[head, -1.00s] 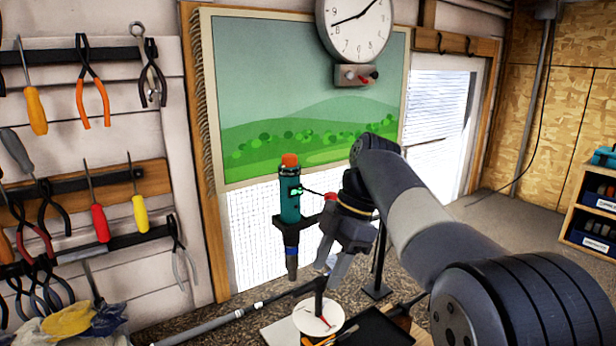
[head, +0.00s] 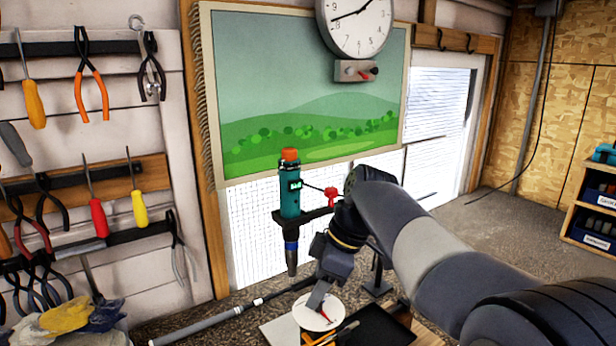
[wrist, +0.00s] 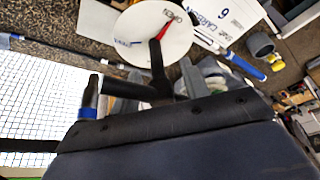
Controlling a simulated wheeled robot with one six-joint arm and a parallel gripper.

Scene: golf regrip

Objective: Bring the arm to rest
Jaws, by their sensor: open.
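My gripper (head: 321,296) is at the end of my dark grey arm in the middle of the head view. It points down just above a round white disc (head: 308,313). In the wrist view my gripper (wrist: 188,80) shows its grey fingers apart. A black rod-like piece (wrist: 158,62) stands between the fingers and the disc (wrist: 140,32) there; I cannot tell if it touches them. A teal cylinder tool (head: 289,196) with an orange cap hangs upright in a black holder, left of my gripper.
A golf club shaft (head: 215,322) lies along the bench at lower left. A black tray (head: 385,328) is right of the disc. Pliers and screwdrivers hang on the left wall, with gloves (head: 75,322) below. Open floor (head: 500,215) lies at the right.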

